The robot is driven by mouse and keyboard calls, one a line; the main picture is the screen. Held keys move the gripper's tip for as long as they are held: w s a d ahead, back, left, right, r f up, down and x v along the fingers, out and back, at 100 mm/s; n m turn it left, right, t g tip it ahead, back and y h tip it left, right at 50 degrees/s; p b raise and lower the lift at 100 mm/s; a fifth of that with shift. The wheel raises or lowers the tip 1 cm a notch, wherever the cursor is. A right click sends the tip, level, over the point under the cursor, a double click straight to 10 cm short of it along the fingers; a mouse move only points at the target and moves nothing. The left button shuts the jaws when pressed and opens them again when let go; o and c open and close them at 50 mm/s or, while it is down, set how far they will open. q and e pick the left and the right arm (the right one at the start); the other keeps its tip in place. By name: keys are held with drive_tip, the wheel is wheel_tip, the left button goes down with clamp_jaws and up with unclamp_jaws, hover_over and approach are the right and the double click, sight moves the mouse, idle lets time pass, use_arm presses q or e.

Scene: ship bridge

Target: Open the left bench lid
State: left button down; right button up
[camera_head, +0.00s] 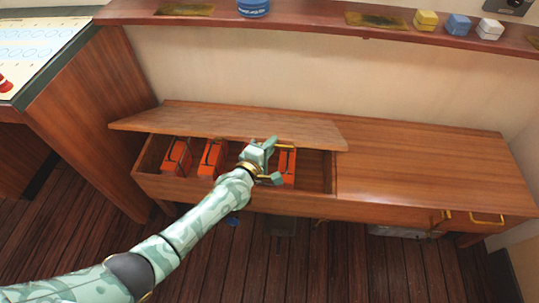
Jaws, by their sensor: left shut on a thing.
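The left bench lid (215,120) is a long brown wooden panel on the left half of the bench. It is tilted up at its front edge, and the compartment below shows. My left gripper (276,162) is at the lid's front edge, right of its middle, shut on the brass lid handle (286,146). My left arm reaches up from the lower left and hides part of the compartment. The right gripper is not in view.
Several orange boxes (177,157) stand inside the open compartment (316,172). The right bench lid (430,170) is flat, with a brass handle (487,219) at its front. A shelf (310,21) with small items runs above. A chart table (92,95) stands at the left.

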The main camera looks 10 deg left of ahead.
use_arm(q)
drive_tip(key=shift+w+r, duration=0.25)
drive_tip(key=shift+r, duration=0.15)
drive_tip(key=c, duration=1.5)
unclamp_jaws()
drive_tip(key=shift+s+a, duration=0.1)
drive_tip(key=shift+s, duration=0.05)
drive_tip(key=shift+s, duration=0.1)
